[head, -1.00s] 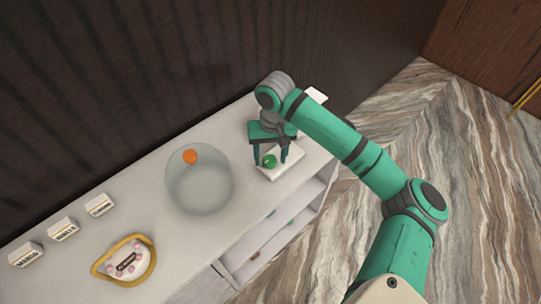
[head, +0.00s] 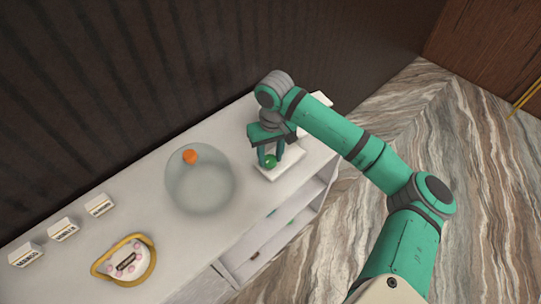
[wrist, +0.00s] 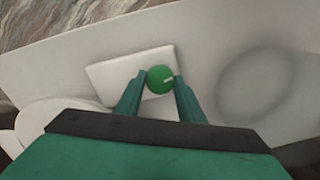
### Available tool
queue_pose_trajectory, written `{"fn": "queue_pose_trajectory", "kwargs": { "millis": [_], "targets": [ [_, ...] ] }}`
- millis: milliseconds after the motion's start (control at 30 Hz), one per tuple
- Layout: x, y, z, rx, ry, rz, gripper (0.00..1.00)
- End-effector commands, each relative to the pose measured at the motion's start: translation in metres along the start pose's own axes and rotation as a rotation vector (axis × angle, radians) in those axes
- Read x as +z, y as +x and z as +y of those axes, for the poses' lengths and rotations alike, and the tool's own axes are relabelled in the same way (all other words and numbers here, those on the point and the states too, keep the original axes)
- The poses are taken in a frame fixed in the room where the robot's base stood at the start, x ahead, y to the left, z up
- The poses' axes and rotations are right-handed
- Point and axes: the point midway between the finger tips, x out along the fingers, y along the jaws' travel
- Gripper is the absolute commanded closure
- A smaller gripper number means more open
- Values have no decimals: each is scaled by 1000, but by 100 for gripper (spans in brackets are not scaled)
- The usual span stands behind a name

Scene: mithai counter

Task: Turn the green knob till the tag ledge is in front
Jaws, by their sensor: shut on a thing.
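The green knob (wrist: 160,79) sits on a white square base (wrist: 118,75) on the counter. A pale line marks the knob's top in the wrist view. My gripper (head: 270,158) points down over the base and is shut on the knob, with one finger on either side of it. The knob also shows between the fingers in the head view (head: 270,161). A glass dome (head: 200,185) with an orange top knob (head: 190,157) stands to the left of the gripper. I cannot make out the tag ledge in these views.
Several small white labelled blocks (head: 63,230) stand along the counter's back left. A gold-rimmed tray (head: 143,268) with a white and pink item lies at the front left. Open shelves (head: 250,262) show under the counter's front edge. The dark wall is close behind.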

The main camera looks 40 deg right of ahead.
Motion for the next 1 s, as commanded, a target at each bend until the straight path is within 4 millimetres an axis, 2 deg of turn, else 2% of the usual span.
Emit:
{"fn": "queue_pose_trajectory", "kwargs": {
  "millis": [1000],
  "targets": [
    [-2, -2, 0, 3, -957, -38, 87]
  ]
}}
